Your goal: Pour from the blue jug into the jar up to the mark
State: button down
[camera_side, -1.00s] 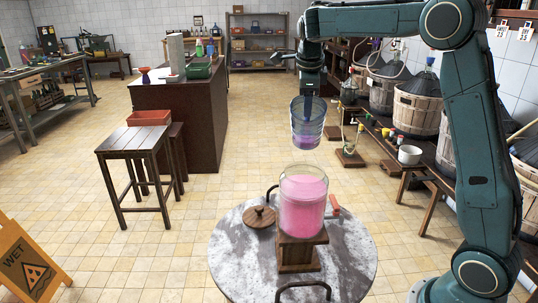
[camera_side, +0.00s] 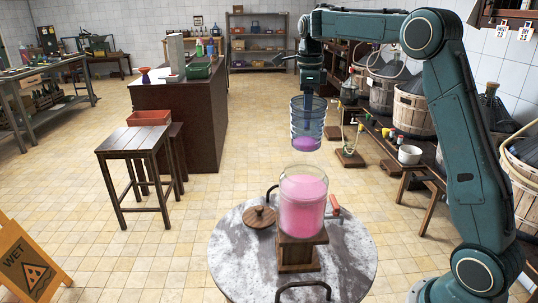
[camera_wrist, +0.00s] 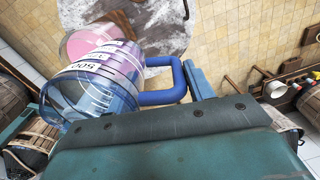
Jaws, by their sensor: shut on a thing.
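The blue jug (camera_side: 307,118) is clear bluish with a little purple-pink liquid at its bottom. It hangs nearly upright in the side view, above and behind the jar. My gripper (camera_side: 310,88) is shut on its handle; the wrist view shows the blue handle (camera_wrist: 160,97) beside a finger and white graduations on the jug (camera_wrist: 85,100). The glass jar (camera_side: 303,200) holds pink liquid up to near its shoulder. It stands on a wooden block (camera_side: 298,255). I cannot make out the mark. No stream shows between jug and jar.
The round marble table (camera_side: 240,265) carries the block, a wooden lid (camera_side: 260,217) and dark handles at its edge. A red tap (camera_side: 335,205) sits at the jar's right. A stool (camera_side: 135,145) stands left; baskets (camera_side: 410,105) line the right wall.

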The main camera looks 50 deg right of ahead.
aim_at(314, 102)
jog(key=shift+a+f+g+y, duration=0.1)
jog(key=shift+f+g+y, duration=0.2)
jog(key=shift+f+y, duration=0.1)
dwell(0.5)
jog(key=shift+s, duration=0.1)
jog(key=shift+s+a+r, duration=0.1)
jog(key=shift+s+r, duration=0.4)
jog(key=shift+s, duration=0.3)
jog(key=shift+s+a+r, duration=0.15)
jog(key=shift+s+r, duration=0.4)
jog(key=shift+s, duration=0.3)
jog(key=shift+s+a+r, duration=0.1)
jog(key=shift+s+r, duration=0.4)
jog(key=shift+s, duration=0.3)
jog(key=shift+w+a, duration=0.1)
jog(key=shift+w, duration=0.05)
